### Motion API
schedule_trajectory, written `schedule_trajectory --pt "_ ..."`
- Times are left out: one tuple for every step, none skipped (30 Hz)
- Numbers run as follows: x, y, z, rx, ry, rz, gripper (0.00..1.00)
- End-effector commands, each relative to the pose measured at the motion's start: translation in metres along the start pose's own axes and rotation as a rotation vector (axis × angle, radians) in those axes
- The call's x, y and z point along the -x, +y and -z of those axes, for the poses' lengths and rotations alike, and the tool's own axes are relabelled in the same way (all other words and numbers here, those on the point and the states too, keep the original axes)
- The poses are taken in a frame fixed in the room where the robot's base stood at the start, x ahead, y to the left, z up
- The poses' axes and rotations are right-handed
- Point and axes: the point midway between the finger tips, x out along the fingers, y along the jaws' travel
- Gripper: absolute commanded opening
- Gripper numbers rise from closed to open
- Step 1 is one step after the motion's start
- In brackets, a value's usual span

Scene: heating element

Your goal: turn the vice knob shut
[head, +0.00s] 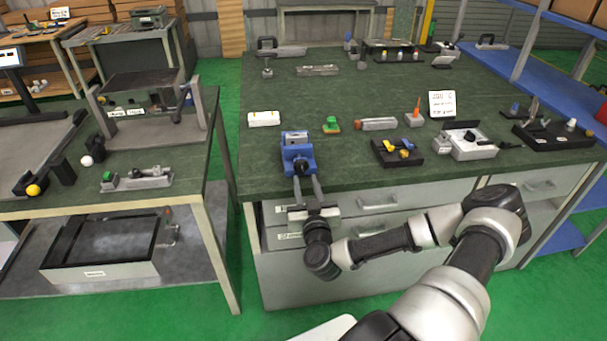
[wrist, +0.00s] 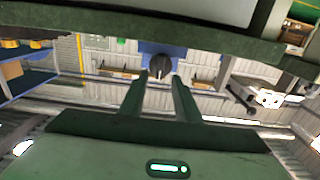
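The blue vice (head: 298,158) is at the front edge of the green-topped workbench. Its dark round knob (wrist: 160,66) faces my gripper in the wrist view, with part of the vice's blue body (wrist: 150,48) behind it. My gripper (head: 307,180) is in front of the vice in the head view, fingers pointing at it. In the wrist view my gripper (wrist: 160,79) is open, with one fingertip toward each side of the knob. The space between the fingers is empty. I cannot tell whether the fingertips touch the knob.
Right of the vice are a green-and-orange item (head: 331,125), a black tray (head: 398,153) with coloured pieces, and a grey fixture (head: 466,145). A white box (head: 264,119) lies behind left. Drawers (head: 375,202) are below the bench front. A second bench stands left across a gap.

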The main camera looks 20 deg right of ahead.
Motion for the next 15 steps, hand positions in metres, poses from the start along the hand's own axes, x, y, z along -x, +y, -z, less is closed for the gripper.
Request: schedule_trajectory --pt "-0.009 0.0 -0.001 -0.001 0.0 -0.002 0.3" --pt "-0.015 0.001 0.0 -0.001 0.001 -0.003 0.3" --pt "-0.021 0.0 0.0 -0.001 0.001 -0.002 0.3" --pt "-0.025 0.0 -0.001 -0.001 0.0 -0.001 0.3" --pt "-0.029 0.0 0.0 -0.001 0.001 -0.001 0.3" --pt "-0.033 0.0 0.0 -0.001 0.0 0.0 0.3" --pt "-0.036 0.0 -0.001 -0.001 -0.001 0.0 0.3" --pt "-0.038 0.0 -0.001 -0.001 -0.001 0.0 0.3" --pt "-0.041 -0.001 -0.001 -0.001 -0.002 0.0 0.3" --pt "-0.042 -0.001 -0.001 -0.001 -0.002 0.0 0.3" --pt "-0.043 0.0 -0.001 -0.001 -0.002 0.0 0.3" --pt "-0.044 -0.001 -0.001 -0.001 -0.002 0.001 0.3" --pt "-0.045 -0.001 -0.001 -0.001 -0.002 0.001 0.3" --pt "-0.045 -0.001 0.0 -0.001 -0.002 0.001 0.3" --pt "-0.045 -0.001 0.0 -0.001 -0.002 0.001 0.3"
